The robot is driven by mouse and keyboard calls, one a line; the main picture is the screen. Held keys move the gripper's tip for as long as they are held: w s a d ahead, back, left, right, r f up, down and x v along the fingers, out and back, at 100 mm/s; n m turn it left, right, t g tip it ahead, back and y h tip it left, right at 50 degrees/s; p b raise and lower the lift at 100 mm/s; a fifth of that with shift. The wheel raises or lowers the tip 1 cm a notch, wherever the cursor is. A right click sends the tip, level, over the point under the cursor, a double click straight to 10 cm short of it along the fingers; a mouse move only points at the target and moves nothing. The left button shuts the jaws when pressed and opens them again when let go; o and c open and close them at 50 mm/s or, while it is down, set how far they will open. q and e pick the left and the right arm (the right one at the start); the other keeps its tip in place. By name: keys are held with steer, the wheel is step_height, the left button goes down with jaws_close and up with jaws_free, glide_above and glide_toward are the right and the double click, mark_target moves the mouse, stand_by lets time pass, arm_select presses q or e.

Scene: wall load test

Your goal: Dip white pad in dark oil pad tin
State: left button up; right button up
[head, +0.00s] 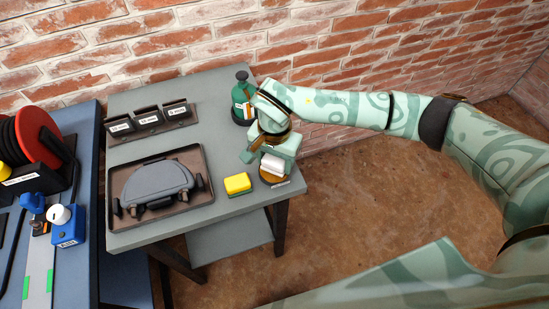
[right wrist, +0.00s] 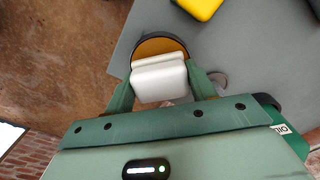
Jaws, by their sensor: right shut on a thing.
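The white pad (head: 272,164) is a small soft-looking block held between the fingers of my right gripper (head: 267,156). It also shows in the right wrist view (right wrist: 158,80), with a green finger on each side. The round oil pad tin (head: 273,181) has a dark rim and an amber-brown inside. It stands near the table's front right corner, and it shows in the right wrist view (right wrist: 160,47) just past the pad. The pad overlaps and partly hides the tin in both views. I cannot tell whether they touch. My left gripper is not in view.
A yellow sponge (head: 237,183) lies left of the tin. A green bottle (head: 242,92) stands behind my right gripper. A brown tray (head: 197,152) holds a dark grey device. A labelled holder (head: 150,122) stands at the back. A blue bench (head: 88,180) adjoins at left.

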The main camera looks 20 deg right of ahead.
mark_target(275, 159)
steer(key=shift+f, duration=0.55)
stand_by(0.6)
stand_by(1.2)
step_height(275, 159, up, 7)
steer(key=p, duration=0.5)
stand_by(0.8)
